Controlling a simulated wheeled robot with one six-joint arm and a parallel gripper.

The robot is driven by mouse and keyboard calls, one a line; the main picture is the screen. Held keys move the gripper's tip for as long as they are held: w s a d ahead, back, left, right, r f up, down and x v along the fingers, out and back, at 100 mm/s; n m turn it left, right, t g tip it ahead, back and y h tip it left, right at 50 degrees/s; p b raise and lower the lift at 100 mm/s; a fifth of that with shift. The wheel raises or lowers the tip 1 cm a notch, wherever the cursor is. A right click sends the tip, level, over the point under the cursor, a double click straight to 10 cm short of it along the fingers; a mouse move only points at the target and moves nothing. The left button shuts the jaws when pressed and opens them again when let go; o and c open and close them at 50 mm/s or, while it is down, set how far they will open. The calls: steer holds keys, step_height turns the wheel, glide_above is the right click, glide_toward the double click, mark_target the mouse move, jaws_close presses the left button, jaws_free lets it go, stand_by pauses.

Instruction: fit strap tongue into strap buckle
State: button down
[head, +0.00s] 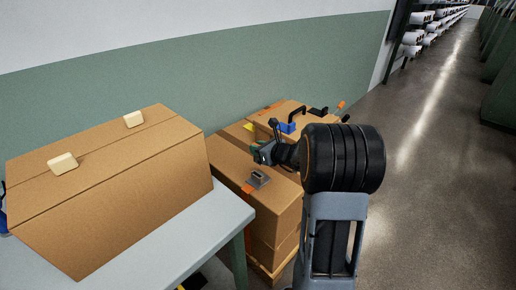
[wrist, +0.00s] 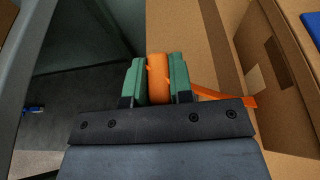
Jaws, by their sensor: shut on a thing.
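My gripper (head: 262,152) is above the cardboard boxes on the pallet in the head view. In the wrist view its two green fingers (wrist: 159,62) are shut on an orange piece, which I take for the strap tongue (wrist: 159,85). I cannot make out the buckle in the wrist view.
A pale table (head: 190,235) at the left holds a large carton (head: 120,190) with two cream blocks on it. Stacked boxes (head: 275,215) stand beside it. A blue-and-black tool (head: 289,127) lies behind my gripper. Open floor (head: 425,190) lies to the right.

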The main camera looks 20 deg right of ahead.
steer(key=shift+f+b, duration=1.8)
steer(key=shift+f, duration=0.4)
steer(key=shift+f+b, duration=2.35)
steer(key=shift+b, duration=0.15)
steer(key=c, duration=0.9)
jaws_free()
steer(key=shift+s, duration=0.1)
steer(key=shift+p+v, duration=1.6)
steer(key=shift+v, duration=5.2)
steer(key=shift+d+r, duration=0.1)
